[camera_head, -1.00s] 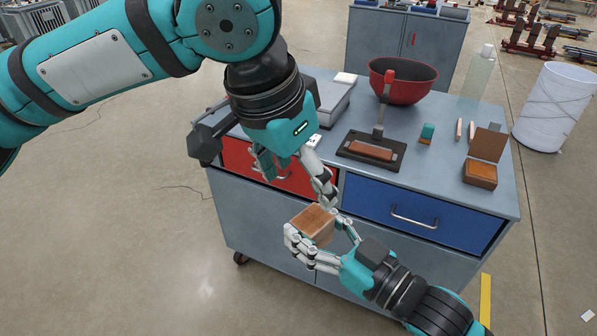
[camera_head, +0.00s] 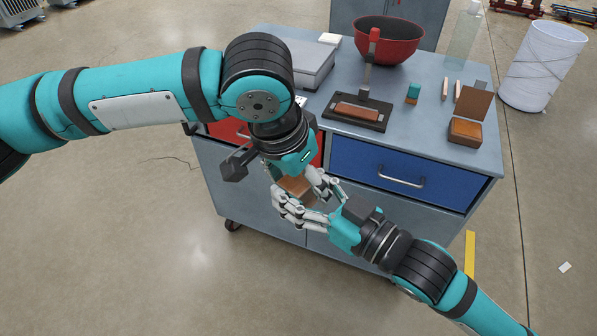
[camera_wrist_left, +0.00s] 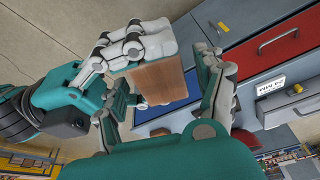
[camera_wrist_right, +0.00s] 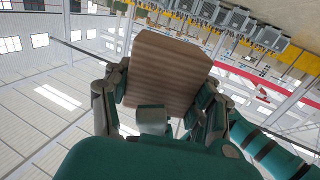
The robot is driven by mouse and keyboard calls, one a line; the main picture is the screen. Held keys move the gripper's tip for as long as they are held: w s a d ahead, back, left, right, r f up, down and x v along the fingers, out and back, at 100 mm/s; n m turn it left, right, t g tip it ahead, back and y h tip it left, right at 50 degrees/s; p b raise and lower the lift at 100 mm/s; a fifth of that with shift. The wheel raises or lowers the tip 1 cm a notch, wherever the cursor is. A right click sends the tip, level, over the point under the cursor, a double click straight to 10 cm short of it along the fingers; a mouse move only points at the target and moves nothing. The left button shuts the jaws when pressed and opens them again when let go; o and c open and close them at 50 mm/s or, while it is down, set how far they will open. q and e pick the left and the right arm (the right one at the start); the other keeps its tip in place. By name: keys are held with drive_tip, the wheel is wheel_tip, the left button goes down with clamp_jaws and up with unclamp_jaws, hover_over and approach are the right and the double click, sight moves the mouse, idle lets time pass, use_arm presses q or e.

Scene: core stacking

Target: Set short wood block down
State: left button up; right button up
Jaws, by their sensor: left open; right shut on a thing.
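The short wood block (camera_head: 297,187) is held in the air in front of the workbench by my right gripper (camera_head: 308,205), which is shut on it. The block also shows in the left wrist view (camera_wrist_left: 158,82) and in the right wrist view (camera_wrist_right: 165,72).
The grey workbench (camera_head: 320,150) has a red drawer and a blue drawer (camera_head: 400,175). On top are a red bowl (camera_head: 388,40), a black press plate (camera_head: 357,112), a small wooden box (camera_head: 467,131) and a grey scale-like device (camera_head: 305,62).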

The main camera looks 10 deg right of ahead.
use_arm(q)
drive_tip(key=c, duration=1.2)
drive_tip(key=shift+c, duration=0.5)
use_arm(e)
drive_tip(key=o, duration=1.3)
